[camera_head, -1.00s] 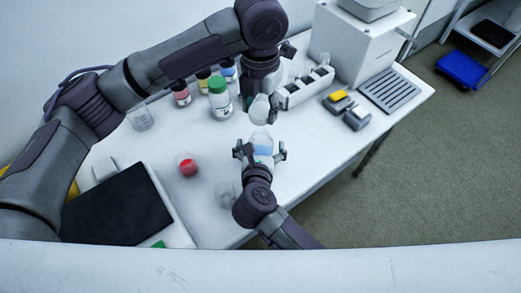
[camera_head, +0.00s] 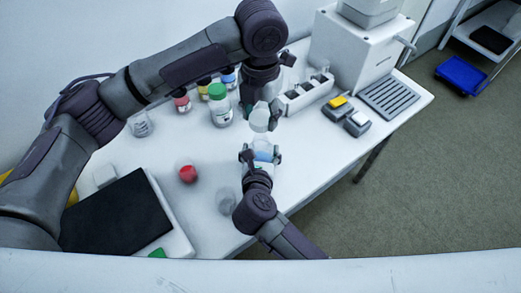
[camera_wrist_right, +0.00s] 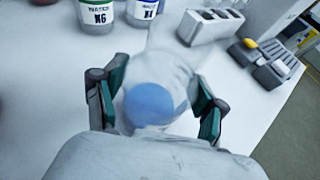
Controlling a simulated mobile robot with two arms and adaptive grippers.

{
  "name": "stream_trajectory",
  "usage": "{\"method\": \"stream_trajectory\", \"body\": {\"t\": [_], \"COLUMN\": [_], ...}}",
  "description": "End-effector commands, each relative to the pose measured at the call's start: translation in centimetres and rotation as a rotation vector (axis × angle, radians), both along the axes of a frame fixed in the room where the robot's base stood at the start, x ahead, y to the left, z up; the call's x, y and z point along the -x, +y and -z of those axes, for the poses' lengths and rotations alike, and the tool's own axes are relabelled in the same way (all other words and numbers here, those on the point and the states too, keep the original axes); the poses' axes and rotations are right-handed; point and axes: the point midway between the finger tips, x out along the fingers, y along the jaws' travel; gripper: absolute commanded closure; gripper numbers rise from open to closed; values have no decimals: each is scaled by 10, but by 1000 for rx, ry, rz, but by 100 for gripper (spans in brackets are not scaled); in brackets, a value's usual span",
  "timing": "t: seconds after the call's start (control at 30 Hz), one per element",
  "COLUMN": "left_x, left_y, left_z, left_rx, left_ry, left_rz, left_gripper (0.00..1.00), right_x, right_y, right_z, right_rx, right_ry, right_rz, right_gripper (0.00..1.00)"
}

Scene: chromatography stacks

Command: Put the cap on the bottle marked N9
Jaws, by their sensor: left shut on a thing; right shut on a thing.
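My left gripper (camera_head: 261,105) is shut on a whitish, see-through piece (camera_head: 259,119), held mouth-down or tilted; I cannot tell whether it is a cap. My right gripper (camera_head: 261,153) is shut on a pale, clear bottle (camera_head: 264,146) with blue on it, just below the left gripper. In the right wrist view the fingers sit on both sides of this blurred, pale bottle, with a round blue area (camera_wrist_right: 149,104) near the camera. The two held things are close together; any gap is unclear. No N9 mark can be read.
A green-capped bottle (camera_head: 219,106) stands behind, with smaller capped bottles beside it. A red round thing (camera_head: 188,174) and clear glassware lie left of my right gripper. A white rack (camera_head: 306,94) stands back right. The table's front right is clear.

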Motion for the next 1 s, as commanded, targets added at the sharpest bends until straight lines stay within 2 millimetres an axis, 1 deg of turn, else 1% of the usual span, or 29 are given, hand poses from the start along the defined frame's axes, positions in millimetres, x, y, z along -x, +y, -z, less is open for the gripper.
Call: {"method": "stream_trajectory", "body": {"t": [0.3,0.37,0.87,1.0], "left_x": [1,1,1,1], "left_y": [0,0,0,0], "left_z": [43,48,48,53], "left_rx": [-1,-1,-1,-1], "left_ry": [3,2,1,2], "left_rz": [-1,-1,0,-1], "left_gripper": [69,69,69,69], "right_x": [0,0,0,0], "right_y": [0,0,0,0], "right_z": [0,0,0,0], "right_rx": [0,0,0,0], "right_ry": [0,0,1,0], "right_rz": [0,0,0,0], "right_gripper": [92,92,92,92]}}
